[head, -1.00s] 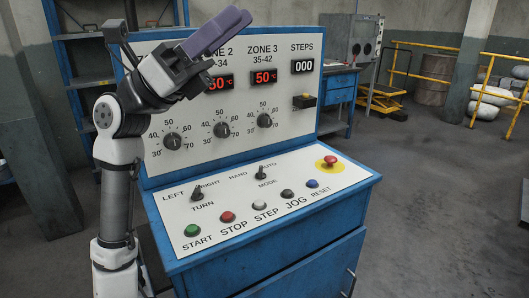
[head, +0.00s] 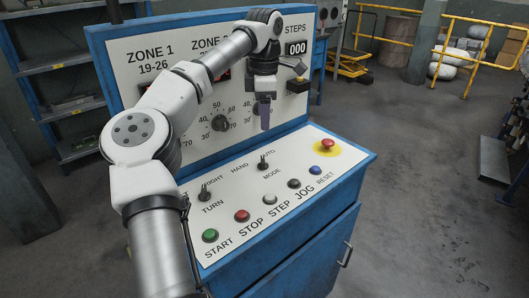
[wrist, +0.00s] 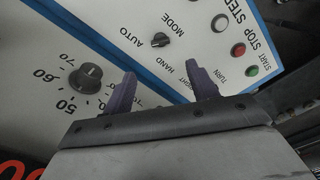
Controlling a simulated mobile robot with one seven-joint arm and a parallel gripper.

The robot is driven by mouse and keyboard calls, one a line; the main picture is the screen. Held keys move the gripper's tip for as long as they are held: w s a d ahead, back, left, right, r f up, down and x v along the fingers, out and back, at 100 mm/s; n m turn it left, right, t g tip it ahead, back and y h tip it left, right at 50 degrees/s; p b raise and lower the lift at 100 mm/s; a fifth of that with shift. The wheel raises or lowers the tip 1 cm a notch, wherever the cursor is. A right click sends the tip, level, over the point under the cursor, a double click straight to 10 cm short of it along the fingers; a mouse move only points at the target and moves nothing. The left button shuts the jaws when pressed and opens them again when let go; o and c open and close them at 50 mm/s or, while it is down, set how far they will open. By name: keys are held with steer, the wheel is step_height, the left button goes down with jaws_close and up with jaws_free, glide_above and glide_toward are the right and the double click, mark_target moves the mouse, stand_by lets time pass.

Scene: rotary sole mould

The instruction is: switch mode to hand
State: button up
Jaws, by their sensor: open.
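The MODE switch (head: 263,162) is a small black selector on the sloped white panel, with HAND printed to its upper left and AUTO to its upper right. In the wrist view the MODE switch (wrist: 160,40) shows just beyond the fingertips, with AUTO and HAND labels near it. Its lever seems to lean toward AUTO, but this is hard to tell. My gripper (head: 265,122) hangs fingers down above and behind the switch, in front of the upright panel, apart from it. In the wrist view my gripper (wrist: 158,74) has its two purple fingers spread with nothing between them.
The TURN selector (head: 205,191) is left of MODE. The green START (head: 210,235), red STOP (head: 242,215) and other buttons line the front edge. A red emergency button (head: 327,144) sits at right. The upright panel carries zone dials (head: 221,123) close to my gripper.

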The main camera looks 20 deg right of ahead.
mark_target(263, 162)
step_height(263, 162, down, 13)
steer(key=shift+d+f+p, duration=0.1)
steer(key=shift+f+p, duration=0.1)
steer(key=shift+p, duration=0.9)
steer(key=c, duration=1)
